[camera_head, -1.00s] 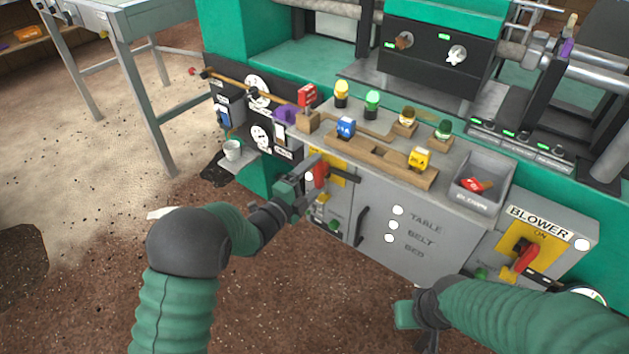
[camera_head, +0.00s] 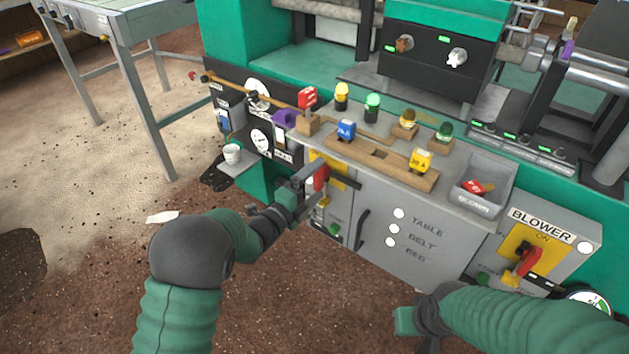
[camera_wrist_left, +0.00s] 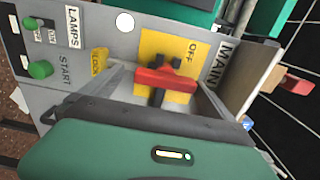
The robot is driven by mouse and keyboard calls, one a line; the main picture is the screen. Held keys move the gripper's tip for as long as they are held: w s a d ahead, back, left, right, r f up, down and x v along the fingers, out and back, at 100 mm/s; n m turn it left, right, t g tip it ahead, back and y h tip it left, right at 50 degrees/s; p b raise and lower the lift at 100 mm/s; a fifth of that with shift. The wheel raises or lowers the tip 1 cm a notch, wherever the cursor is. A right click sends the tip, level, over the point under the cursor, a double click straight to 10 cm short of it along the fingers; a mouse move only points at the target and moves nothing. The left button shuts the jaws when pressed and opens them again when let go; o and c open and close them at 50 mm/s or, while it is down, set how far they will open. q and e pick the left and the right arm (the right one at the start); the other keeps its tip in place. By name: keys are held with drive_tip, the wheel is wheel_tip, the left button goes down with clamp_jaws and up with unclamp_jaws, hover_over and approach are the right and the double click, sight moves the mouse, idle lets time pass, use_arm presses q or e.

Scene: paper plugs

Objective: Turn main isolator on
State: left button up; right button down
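The main isolator is a red handle (camera_wrist_left: 165,82) on a yellow plate (camera_wrist_left: 152,47) beside a MAIN label (camera_wrist_left: 222,62) in the left wrist view. The word OFF shows on the plate. In the head view the red handle (camera_head: 320,178) is at the upper left of the grey cabinet. My left gripper (camera_head: 328,172) is at the handle, its fingers apart, one on each side. In the left wrist view the gripper (camera_wrist_left: 163,92) shows gaps between the handle and both fingers. My right gripper (camera_head: 415,325) hangs low in front of the cabinet; its fingers are unclear.
A green START button (camera_wrist_left: 40,70) and LAMPS switch (camera_wrist_left: 30,25) are beside the isolator. A BLOWER box (camera_head: 540,240) with another red handle is at the right. Wooden blocks with coloured plugs (camera_head: 380,155) and a grey bin (camera_head: 483,185) are on the cabinet top.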

use_arm(q)
drive_tip(key=shift+a+r, duration=0.1)
drive_tip(key=shift+r, duration=0.1)
drive_tip(key=p+v, duration=0.4)
drive_tip(key=v, duration=1.2)
drive_tip(key=shift+s+a+f+p, duration=0.2)
drive_tip(key=shift+s+f+p, duration=0.05)
drive_tip(key=shift+f+p, duration=0.05)
